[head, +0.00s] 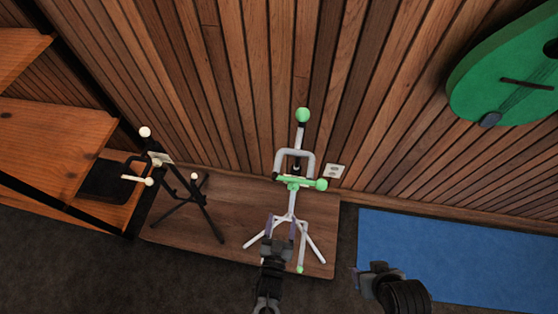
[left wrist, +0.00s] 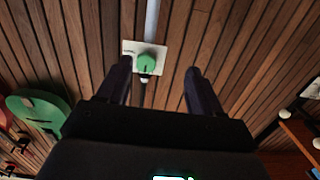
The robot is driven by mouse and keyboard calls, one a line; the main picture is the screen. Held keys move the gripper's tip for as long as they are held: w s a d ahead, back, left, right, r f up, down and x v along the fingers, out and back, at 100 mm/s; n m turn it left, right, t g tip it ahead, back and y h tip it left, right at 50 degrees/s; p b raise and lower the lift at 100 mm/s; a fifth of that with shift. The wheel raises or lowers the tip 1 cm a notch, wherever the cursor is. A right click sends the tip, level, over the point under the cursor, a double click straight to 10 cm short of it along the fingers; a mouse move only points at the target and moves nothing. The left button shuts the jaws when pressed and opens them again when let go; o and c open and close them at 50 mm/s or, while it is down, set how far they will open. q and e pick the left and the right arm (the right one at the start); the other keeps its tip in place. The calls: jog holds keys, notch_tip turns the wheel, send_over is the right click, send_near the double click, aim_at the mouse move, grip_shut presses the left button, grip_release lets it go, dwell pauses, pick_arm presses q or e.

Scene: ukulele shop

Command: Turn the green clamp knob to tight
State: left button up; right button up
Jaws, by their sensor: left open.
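A white stand (head: 291,202) with green parts stands on a wooden board near the wall. A round green knob (head: 321,184) sticks out to the right of its green crossbar (head: 293,181), and a green ball (head: 303,115) tops its pole. My left gripper (head: 281,225) is open and empty, in front of the stand's lower part in the head view. In the left wrist view a green knob-like part (left wrist: 146,63) shows beyond and between the open fingers, apart from them; I cannot tell which green part it is. My right gripper (head: 372,268) is at the lower right, its fingers unclear.
A black stand (head: 188,205) with cream knobs stands to the left, beside wooden shelves (head: 50,150). A white wall outlet (head: 335,171) is behind the green knob. A blue mat (head: 460,260) lies at the right. A green ukulele (head: 500,75) hangs on the slatted wall.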

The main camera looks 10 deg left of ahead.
aim_at(293, 189)
pick_arm(q)
jog(key=w+d+r+b, duration=0.1)
jog(key=w, duration=0.2)
jog(key=w+d+r+b, duration=0.1)
jog(key=w, duration=0.3)
jog(key=w+d+r+b, duration=0.1)
jog(key=w, duration=0.2)
jog(key=shift+w+r, duration=0.15)
jog(key=shift+r, duration=0.15)
jog(key=shift+w+a+r, duration=0.1)
jog(key=shift+w, duration=0.55)
pick_arm(e)
jog(key=f, duration=0.1)
jog(key=s+f, duration=0.1)
jog(key=d+f, duration=0.1)
jog(key=shift+s, duration=0.3)
pick_arm(q)
jog(key=shift+s, duration=0.1)
pick_arm(e)
jog(key=shift+s, duration=0.1)
